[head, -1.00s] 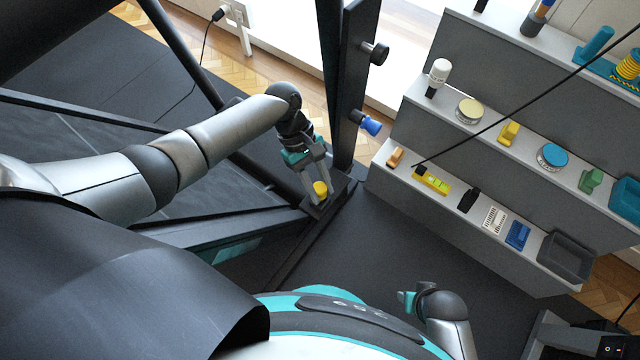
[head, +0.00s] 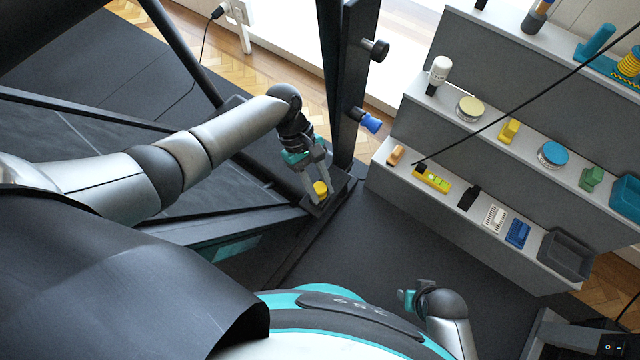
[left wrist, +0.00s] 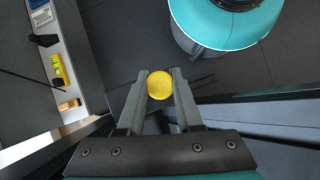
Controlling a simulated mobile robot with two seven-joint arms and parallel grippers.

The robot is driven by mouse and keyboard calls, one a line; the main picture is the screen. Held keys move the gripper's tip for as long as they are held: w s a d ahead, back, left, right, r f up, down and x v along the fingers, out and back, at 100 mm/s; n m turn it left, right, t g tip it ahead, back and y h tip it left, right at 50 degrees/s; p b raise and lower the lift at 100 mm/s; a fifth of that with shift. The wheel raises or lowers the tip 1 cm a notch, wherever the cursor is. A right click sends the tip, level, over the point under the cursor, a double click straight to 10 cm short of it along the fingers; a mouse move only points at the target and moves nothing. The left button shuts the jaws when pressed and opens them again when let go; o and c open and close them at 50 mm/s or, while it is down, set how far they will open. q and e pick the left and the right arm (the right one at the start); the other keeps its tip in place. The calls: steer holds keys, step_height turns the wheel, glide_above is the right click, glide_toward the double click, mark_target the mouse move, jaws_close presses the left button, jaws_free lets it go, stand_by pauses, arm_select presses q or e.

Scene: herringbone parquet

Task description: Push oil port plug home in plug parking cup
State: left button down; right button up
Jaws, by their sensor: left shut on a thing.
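The oil port plug, with a round yellow top (head: 320,188), is between the fingers of my left gripper (head: 317,193), low by the foot of the dark upright post. My left gripper is shut on it. In the left wrist view the yellow top (left wrist: 160,85) sits between the two grey fingertips (left wrist: 161,84). The plug's lower part and the parking cup are hidden or too small to make out, so I cannot tell how deep the plug sits. My right gripper (head: 408,297) shows at the lower right, apart from everything; its fingers are not clear.
A stepped grey shelf (head: 470,140) at the right holds several small items, including a yellow level (head: 432,179) and a dark bin (head: 565,254). The dark post (head: 345,90) stands right behind my left gripper, with a blue knob (head: 370,123). Dark floor lies open between.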

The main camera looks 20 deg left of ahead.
arm_select(q)
steer(key=shift+f+b, duration=0.45)
steer(key=shift+f, duration=0.45)
steer(key=c, duration=0.5)
jaws_free()
